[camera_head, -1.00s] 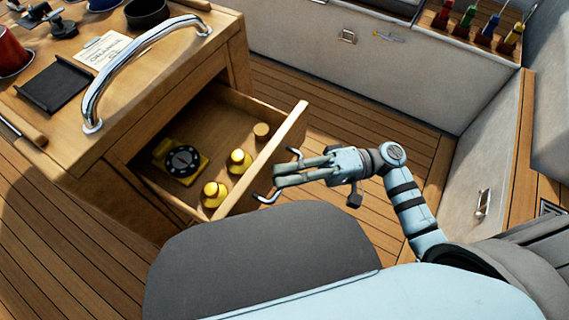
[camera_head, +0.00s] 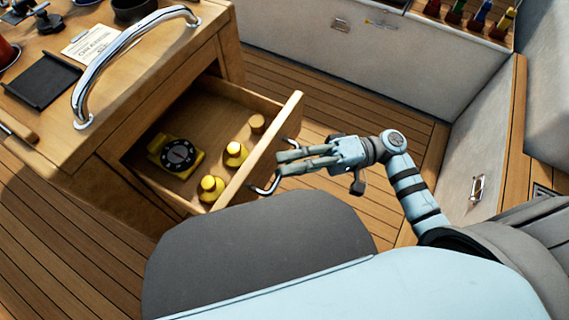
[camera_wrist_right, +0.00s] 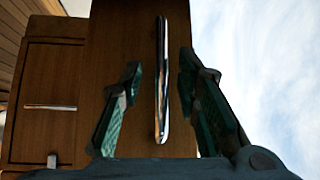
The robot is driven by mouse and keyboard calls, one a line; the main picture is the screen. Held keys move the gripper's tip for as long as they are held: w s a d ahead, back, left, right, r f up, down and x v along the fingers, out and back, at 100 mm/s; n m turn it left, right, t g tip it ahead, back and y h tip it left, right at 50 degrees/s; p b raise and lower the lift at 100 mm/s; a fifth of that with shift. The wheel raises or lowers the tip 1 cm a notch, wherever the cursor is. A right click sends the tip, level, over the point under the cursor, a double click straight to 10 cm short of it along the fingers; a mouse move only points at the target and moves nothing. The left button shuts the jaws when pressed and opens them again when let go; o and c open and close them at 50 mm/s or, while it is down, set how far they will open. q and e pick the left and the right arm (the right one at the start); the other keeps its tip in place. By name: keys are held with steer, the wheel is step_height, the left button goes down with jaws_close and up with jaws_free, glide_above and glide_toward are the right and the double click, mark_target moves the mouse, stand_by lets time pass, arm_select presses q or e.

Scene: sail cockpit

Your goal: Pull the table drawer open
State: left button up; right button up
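The table drawer (camera_head: 262,155) is pulled well out of the wooden table (camera_head: 60,150), its inside showing. Its chrome handle (camera_head: 267,187) is on the drawer front and is partly hidden by my right gripper (camera_head: 281,163). In the right wrist view the handle (camera_wrist_right: 162,85) runs between the two fingers of the right gripper (camera_wrist_right: 160,78), with a visible gap on either side. The right gripper is open around the handle, not clamped on it. My left gripper is not in view.
The drawer holds a round black dial on a yellow base (camera_head: 177,154) and yellow-topped items (camera_head: 235,153). A large chrome rail (camera_head: 125,55) edges the tabletop. A white bench (camera_head: 400,60) stands behind. Wooden floor (camera_head: 350,120) is clear between drawer and bench.

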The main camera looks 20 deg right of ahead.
steer(key=d+f, duration=0.1)
steer(key=d, duration=0.9)
steer(key=shift+d+f, duration=0.2)
steer(key=shift+d, duration=0.15)
steer(key=shift+w, duration=0.1)
steer(key=w+d+f+m+t+h+p, duration=0.1)
steer(key=d+f+m+t+h, duration=0.25)
steer(key=f, duration=0.55)
steer(key=w+d+f+m+h+p, duration=0.1)
steer(key=w+d+f+m+h, duration=0.1)
steer(key=d+f+h, duration=0.5)
steer(key=w+d+f+m+t+h, duration=0.15)
steer(key=f+h, duration=0.25)
steer(key=f, duration=0.7)
steer(key=s+d+f+n+g+h+p, duration=0.1)
steer(key=s+d+f+h+p, duration=0.2)
steer(key=s, duration=0.5)
steer(key=s+d+f+n+g+h+p, duration=0.1)
steer(key=s+f+n+h+p, duration=0.15)
steer(key=s+f+h, duration=0.35)
steer(key=s+a+n+g+y+p, duration=0.1)
steer(key=s+a, duration=0.3)
steer(key=s, duration=0.4)
steer(key=s+a+n+y+p, duration=0.1)
steer(key=s+a+y+p, duration=0.1)
steer(key=s+a, duration=0.3)
steer(key=s, duration=0.3)
steer(key=shift+s+a+g, duration=0.15)
steer(key=shift+a+g, duration=0.15)
steer(key=shift+g, duration=0.1)
